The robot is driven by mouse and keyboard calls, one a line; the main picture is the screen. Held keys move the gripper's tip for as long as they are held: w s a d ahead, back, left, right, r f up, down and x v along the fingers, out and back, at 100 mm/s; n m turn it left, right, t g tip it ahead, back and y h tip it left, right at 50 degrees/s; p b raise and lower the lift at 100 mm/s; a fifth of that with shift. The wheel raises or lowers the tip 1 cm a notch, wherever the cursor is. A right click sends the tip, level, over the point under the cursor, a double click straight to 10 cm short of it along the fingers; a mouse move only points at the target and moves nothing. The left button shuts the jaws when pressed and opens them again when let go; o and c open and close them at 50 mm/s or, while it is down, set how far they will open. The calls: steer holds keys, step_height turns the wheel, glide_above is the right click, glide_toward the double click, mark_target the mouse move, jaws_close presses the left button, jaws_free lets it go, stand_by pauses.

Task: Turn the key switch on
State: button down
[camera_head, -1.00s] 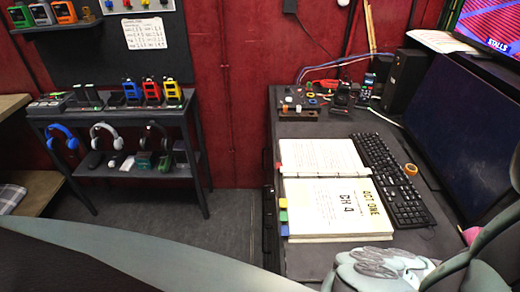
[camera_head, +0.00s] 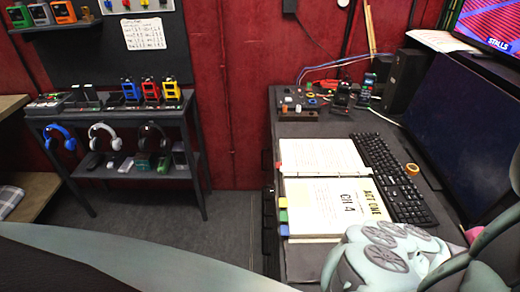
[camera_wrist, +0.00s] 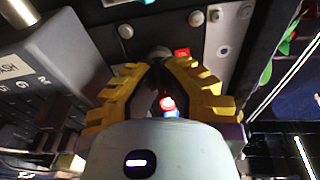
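In the wrist view my gripper (camera_wrist: 159,66) has two yellow fingers that lean in towards each other, with a narrow dark gap between the tips. A small grey rounded knob (camera_wrist: 158,52) shows right at the tips on a metal panel; it may be the key switch, but no key is clear. I cannot tell whether the tips touch it. A lit red light (camera_wrist: 167,103) and a blue piece show between the fingers. In the head view my gripper is out of sight, and I cannot pick out the key switch.
In the head view an open script binder (camera_head: 330,205) and a keyboard (camera_head: 395,175) lie on the desk, with a small control box (camera_head: 298,113) behind. A dark screen (camera_head: 460,140) stands right. A headphone shelf (camera_head: 120,115) is left. In the wrist view a grey lettered box (camera_wrist: 50,65) is close to the left finger.

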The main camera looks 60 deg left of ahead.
steer(key=c, duration=1.1)
jaws_free()
steer(key=shift+c, duration=0.2)
steer(key=v, duration=1.2)
